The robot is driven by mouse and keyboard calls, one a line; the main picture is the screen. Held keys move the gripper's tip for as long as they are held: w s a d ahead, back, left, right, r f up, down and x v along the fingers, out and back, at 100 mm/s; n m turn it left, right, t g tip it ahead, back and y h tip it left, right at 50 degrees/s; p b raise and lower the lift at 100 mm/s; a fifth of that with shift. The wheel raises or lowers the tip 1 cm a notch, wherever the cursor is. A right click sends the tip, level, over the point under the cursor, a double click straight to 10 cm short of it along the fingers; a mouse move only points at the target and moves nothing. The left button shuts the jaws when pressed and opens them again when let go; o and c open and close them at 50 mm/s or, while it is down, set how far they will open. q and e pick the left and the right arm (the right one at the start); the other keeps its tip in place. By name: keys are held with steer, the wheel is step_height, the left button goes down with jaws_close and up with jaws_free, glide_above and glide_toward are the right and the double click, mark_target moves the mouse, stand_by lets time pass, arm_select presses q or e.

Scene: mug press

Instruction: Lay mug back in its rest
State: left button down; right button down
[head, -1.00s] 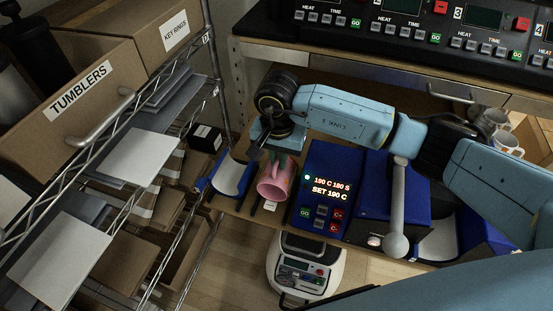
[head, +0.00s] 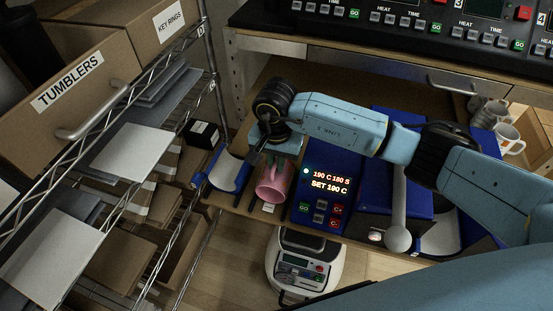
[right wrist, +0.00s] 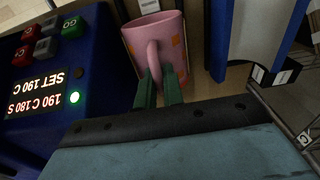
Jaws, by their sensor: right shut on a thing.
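A pink mug (head: 271,188) with orange patches is at the shelf's front edge, between a blue cradle and the press's control panel. My right gripper (head: 276,158) reaches down to it from behind. In the right wrist view its green fingers (right wrist: 159,86) are shut on the handle of the mug (right wrist: 168,38). The blue cradle with a pale curved lining (head: 229,173) is just left of the mug, empty and apart from it. It also shows in the right wrist view (right wrist: 255,35). Whether the mug touches the shelf is unclear. My left gripper is out of view.
The blue press has a lit panel (head: 326,187) right of the mug and a grey lever (head: 399,237). Another pale-lined cradle (head: 447,235) is farther right. Several mugs (head: 508,139) stand behind it. A wire rack (head: 190,95) with boxes borders the left.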

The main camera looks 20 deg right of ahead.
steer(key=c, duration=1.8)
jaws_free()
steer(key=shift+c, duration=0.2)
steer(key=o, duration=1.8)
steer(key=shift+d, duration=0.1)
steer(key=shift+r+p, duration=1.8)
steer(key=shift+r, duration=1.1)
steer(key=shift+r+p, duration=0.6)
steer(key=shift+r, duration=0.55)
